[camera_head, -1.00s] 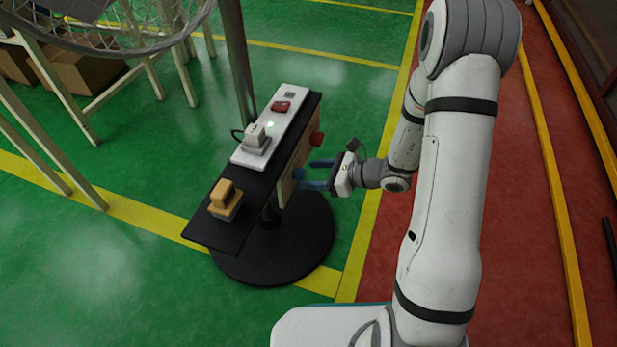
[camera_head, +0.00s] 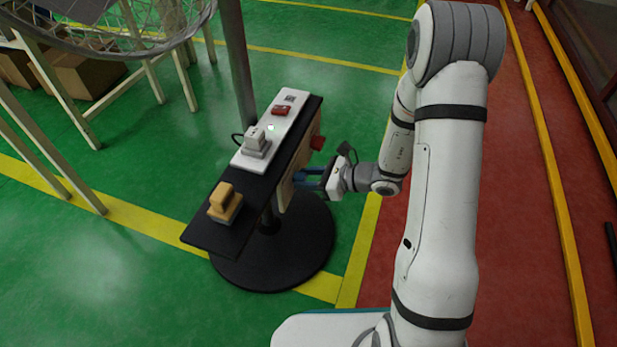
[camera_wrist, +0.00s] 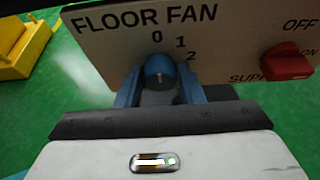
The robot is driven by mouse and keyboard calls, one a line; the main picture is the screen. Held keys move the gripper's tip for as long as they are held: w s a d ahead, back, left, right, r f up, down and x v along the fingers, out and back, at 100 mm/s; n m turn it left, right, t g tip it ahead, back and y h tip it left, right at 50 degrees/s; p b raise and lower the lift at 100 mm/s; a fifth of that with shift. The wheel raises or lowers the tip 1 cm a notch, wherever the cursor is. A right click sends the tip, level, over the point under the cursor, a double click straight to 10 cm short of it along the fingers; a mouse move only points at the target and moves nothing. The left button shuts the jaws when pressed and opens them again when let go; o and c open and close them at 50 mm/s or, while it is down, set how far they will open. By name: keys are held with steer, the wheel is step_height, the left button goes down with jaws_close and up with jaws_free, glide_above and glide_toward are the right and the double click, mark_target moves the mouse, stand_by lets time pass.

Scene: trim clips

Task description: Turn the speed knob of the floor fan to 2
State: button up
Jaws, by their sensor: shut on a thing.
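The floor fan panel (camera_wrist: 110,45) is a beige plate lettered FLOOR FAN; in the head view (camera_head: 287,187) it hangs at the right edge of the black shelf. The speed knob (camera_wrist: 159,66) is a dark blue round knob with a pale mark on its face. The labels 0, 1 and 2 run from above it to its upper right. The mark seems near upright, towards 0, but is small. My gripper (camera_wrist: 160,88) is shut on the knob, one blue finger on each side. In the head view my gripper (camera_head: 308,179) reaches the panel from the right, hiding the knob.
A red supply switch (camera_wrist: 287,62) with OFF and ON labels sits right of the knob, also in the head view (camera_head: 317,142). The black shelf (camera_head: 208,236) carries a white power strip (camera_head: 289,97) and a yellow block (camera_head: 225,202). A fan cage stands at upper left.

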steer(key=shift+d, duration=0.15)
steer(key=shift+c, duration=0.3)
steer(key=shift+r+p, duration=0.1)
steer(key=shift+p, duration=0.3)
steer(key=m+p, duration=0.1)
steer(key=p, duration=0.1)
steer(key=g+p, duration=0.1)
steer(key=shift+w+r+m+y+p, duration=0.1)
steer(key=shift+r+m+y+p, duration=0.1)
steer(key=shift+m+y+p, duration=0.15)
steer(key=m+g+p, duration=0.1)
steer(key=m+p, duration=0.1)
steer(key=p, duration=0.2)
steer(key=shift+w+f+m+g+y, duration=0.1)
steer(key=shift+m+g+y, duration=0.15)
steer(key=shift+g+y, duration=0.15)
steer(key=m+p, duration=0.1)
steer(key=m+g+y+p, duration=0.1)
steer(key=m+p, duration=0.1)
steer(key=shift+w+f+g, duration=0.1)
steer(key=shift+f+g, duration=0.2)
steer(key=shift+w+f+m+g+y+p, duration=0.15)
steer(key=shift+m+y+p, duration=0.35)
steer(key=shift+m, duration=0.6)
steer(key=shift+s+f+m+g+y+p, duration=0.2)
steer(key=shift+m+y+p, duration=0.3)
steer(key=shift+m, duration=0.6)
steer(key=shift+w, duration=0.2)
